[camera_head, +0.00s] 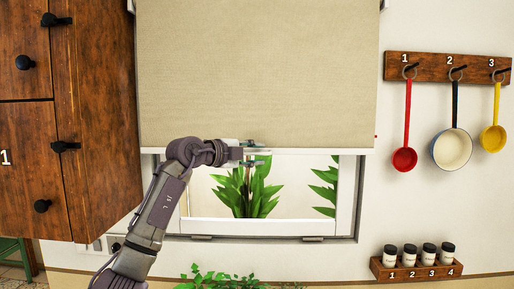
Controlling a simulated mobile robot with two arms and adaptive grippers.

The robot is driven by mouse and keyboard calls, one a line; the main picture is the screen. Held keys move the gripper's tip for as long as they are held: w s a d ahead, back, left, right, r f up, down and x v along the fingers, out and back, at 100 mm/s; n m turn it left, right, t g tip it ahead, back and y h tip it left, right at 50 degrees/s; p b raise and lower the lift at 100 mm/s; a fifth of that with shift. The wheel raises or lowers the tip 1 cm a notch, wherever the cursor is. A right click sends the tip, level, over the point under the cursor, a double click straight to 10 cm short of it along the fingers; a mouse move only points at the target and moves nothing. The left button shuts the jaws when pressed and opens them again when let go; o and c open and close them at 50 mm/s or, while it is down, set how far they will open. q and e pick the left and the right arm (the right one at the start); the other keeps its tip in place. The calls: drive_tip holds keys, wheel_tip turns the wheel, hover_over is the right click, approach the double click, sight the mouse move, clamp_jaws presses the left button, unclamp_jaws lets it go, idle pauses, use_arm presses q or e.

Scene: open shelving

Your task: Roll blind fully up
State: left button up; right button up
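The beige roller blind (257,70) hangs over the upper part of the window, in the upper middle of the head view. My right gripper is not in view. The top of the blind is cut off by the picture edge.
A brown wooden cabinet (95,120) with black knobs stands close on the left. A wall rack (430,67) with hanging pans is on the right. A spice-jar holder (415,270) is at the lower right. Green plants (247,190) show through the window.

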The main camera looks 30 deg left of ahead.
use_arm(q)
drive_tip(key=shift+w+d+f, duration=0.1)
drive_tip(key=shift+w, duration=0.3)
clamp_jaws()
